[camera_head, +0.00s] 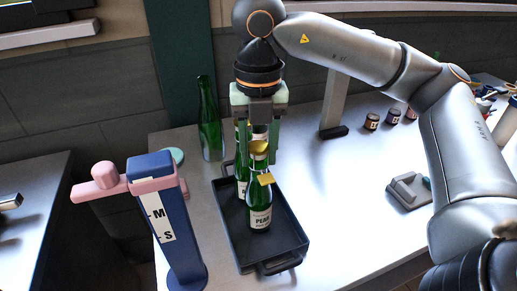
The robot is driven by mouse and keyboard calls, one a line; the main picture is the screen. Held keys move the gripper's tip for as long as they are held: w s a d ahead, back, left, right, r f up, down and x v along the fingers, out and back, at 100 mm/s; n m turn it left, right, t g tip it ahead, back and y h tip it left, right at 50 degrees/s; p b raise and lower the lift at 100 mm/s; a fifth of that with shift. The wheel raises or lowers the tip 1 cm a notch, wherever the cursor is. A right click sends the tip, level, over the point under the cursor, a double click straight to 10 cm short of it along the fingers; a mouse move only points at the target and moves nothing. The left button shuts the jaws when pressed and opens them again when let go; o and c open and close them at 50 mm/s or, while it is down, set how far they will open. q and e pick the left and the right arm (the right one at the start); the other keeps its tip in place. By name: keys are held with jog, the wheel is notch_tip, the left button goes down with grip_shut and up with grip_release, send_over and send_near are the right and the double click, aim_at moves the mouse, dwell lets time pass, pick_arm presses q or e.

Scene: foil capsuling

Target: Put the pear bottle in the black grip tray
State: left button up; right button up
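The pear bottle (260,218) is green with a "PEAR" label and gold-coloured foil at its top. It stands upright inside the black grip tray (290,228), towards the front. Another green labelled bottle (241,186) stands behind it in the tray, partly hidden. My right gripper (258,150) points down at the pear bottle's top, its fingers apart on either side with gaps beside the neck. It looks open; contact is not visible. My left gripper is not in view.
A blue post (165,225) marked M and S, with a pink arm, stands left of the tray. A green bottle (208,120) stands behind it. Small dark jars (372,121) and a grey device (408,191) are on the right. The table right of the tray is clear.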

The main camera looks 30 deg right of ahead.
jog(key=o, duration=0.4)
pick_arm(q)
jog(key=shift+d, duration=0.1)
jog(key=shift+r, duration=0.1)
pick_arm(e)
jog(key=shift+r, duration=0.1)
jog(key=shift+r+p, duration=0.25)
jog(key=shift+p, duration=0.05)
pick_arm(q)
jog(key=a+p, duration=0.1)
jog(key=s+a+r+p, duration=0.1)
jog(key=p, duration=0.1)
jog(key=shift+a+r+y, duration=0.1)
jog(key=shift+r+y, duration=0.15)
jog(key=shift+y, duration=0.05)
pick_arm(e)
notch_tip(320, 180, up, 12)
jog(key=shift+f, duration=0.15)
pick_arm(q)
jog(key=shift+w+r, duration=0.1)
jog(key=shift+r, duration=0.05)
